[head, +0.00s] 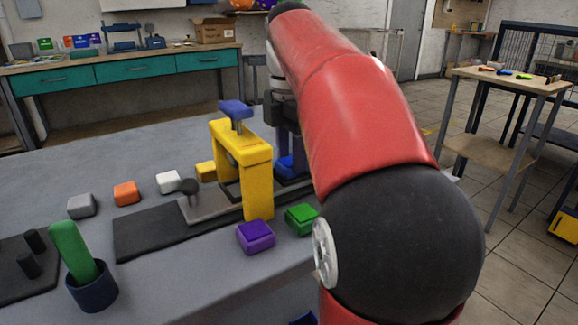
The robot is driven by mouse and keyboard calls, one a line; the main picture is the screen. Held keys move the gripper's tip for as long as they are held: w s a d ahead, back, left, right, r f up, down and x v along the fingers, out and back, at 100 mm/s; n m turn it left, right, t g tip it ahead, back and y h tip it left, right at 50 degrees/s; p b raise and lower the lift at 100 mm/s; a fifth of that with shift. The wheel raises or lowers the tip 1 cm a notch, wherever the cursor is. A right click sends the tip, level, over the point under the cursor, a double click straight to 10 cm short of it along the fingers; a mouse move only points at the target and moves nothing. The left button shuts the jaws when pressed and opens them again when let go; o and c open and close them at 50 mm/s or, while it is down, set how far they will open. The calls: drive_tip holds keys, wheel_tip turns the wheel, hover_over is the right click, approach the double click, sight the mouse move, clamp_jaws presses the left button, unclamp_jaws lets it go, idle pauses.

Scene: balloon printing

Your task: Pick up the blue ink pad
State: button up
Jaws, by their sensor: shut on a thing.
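My gripper (287,143) is partly hidden behind the yellow press and my red arm. It points down at the table and is shut on a blue block, which I take to be the blue ink pad (291,167). The pad shows only in part, low between the fingers, just right of and behind the press. I cannot tell whether it touches the table.
The yellow press (257,185) with a blue handle stands close left of my gripper. Purple (256,237), green (301,220), yellow (206,171), white (169,182), orange (126,193) and grey (81,206) pads sit around it. A dark cup (92,290) holds a green cylinder.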

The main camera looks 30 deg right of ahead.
drive_tip(key=shift+r+p, duration=0.4)
drive_tip(key=shift+r+p, duration=0.65)
drive_tip(key=shift+r, duration=2.45)
